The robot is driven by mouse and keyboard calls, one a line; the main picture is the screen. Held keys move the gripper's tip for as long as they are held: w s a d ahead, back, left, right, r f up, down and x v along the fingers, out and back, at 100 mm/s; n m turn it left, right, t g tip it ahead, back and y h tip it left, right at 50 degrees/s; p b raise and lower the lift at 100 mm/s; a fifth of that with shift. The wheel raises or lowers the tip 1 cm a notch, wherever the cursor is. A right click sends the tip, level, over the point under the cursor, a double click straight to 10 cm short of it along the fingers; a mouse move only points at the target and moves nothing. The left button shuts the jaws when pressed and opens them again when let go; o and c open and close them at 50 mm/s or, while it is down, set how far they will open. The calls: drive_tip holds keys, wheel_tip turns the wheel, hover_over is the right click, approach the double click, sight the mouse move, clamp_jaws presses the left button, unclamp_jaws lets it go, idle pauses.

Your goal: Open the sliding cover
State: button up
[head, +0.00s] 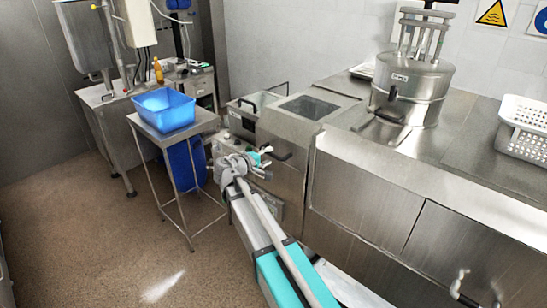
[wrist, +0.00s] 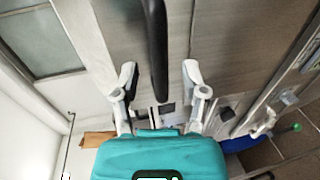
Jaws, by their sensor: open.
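The sliding cover (head: 287,130) is a brushed metal panel on the steel machine in the middle of the head view, with a dark window at its upper part. Its black bar handle (head: 281,154) is at the front. In the wrist view, the handle (wrist: 156,45) runs down from the top edge, and its lower end lies between my two fingers. My gripper (wrist: 160,75) is open, one finger on each side of the handle, with gaps visible on both sides. In the head view, my gripper (head: 264,160) is close to the handle; its fingertips are hard to make out.
A blue tub (head: 164,110) stands on a small metal table left of the machine. A steel pot (head: 411,90) and a white perforated basket (head: 522,125) sit on the counter to the right. The floor at the lower left is clear.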

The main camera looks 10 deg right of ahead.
drive_tip(key=shift+x, duration=1.3)
drive_tip(key=shift+c, duration=0.2)
clamp_jaws()
drive_tip(key=shift+d, duration=0.1)
